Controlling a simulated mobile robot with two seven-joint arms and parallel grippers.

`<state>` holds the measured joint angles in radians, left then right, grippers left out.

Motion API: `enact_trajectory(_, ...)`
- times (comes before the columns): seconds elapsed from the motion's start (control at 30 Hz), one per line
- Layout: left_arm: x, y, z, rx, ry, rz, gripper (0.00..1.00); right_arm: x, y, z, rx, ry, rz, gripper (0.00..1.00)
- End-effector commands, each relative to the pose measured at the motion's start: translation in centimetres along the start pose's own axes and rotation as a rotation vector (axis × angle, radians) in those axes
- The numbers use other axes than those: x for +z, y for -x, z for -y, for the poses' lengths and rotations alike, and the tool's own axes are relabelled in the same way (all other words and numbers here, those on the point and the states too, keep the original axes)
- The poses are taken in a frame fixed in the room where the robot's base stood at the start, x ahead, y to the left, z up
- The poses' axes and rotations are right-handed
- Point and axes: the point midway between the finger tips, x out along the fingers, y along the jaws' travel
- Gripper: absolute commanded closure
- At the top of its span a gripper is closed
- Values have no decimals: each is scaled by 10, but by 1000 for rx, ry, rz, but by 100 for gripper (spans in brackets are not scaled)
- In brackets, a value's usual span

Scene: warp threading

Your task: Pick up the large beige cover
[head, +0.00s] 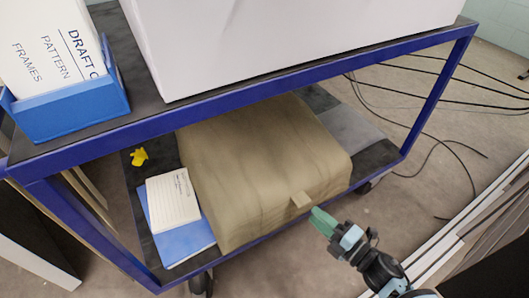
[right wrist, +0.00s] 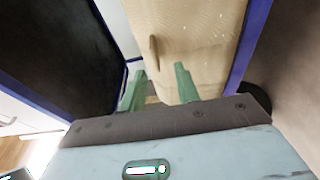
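The large beige cover (head: 262,160) is a boxy, cloth-like shape on the lower shelf of the blue cart, with a small tab (head: 300,200) on its front side. My right gripper (head: 320,218) has green fingers and is just in front of the cover, close to the tab's right. In the right wrist view the cover (right wrist: 190,40) fills the upper middle, and its tab (right wrist: 154,52) stands ahead of the spread fingertips (right wrist: 160,72). The right fingers are apart with nothing between them. My left gripper is not in view.
The cart's top shelf (head: 150,112) carries a large white box (head: 290,40) and a blue holder (head: 70,108) above the cover. Beside the cover lie a notepad (head: 172,198), a blue folder (head: 185,240) and a yellow item (head: 139,157). Cables (head: 440,100) cross the floor at right.

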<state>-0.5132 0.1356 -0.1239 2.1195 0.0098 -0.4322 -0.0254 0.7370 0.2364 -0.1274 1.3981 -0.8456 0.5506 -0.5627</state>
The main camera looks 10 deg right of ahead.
Motion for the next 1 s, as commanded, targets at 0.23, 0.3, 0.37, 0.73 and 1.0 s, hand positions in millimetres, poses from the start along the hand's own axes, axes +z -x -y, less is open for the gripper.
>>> enact_trajectory(0.23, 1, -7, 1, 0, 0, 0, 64, -2, -21, -4, 2, 1, -2, 68)
enact_trajectory(0.3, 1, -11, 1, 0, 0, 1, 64, -3, -31, -6, 2, 2, 0, 68)
enact_trajectory(0.37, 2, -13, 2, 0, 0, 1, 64, -3, -38, -6, 1, -1, -1, 68)
enact_trajectory(0.73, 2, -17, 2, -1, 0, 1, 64, -3, -52, -7, -1, -1, 1, 68)
enact_trajectory(1.0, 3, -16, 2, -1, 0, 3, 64, -3, -51, -7, -1, 0, 0, 98)
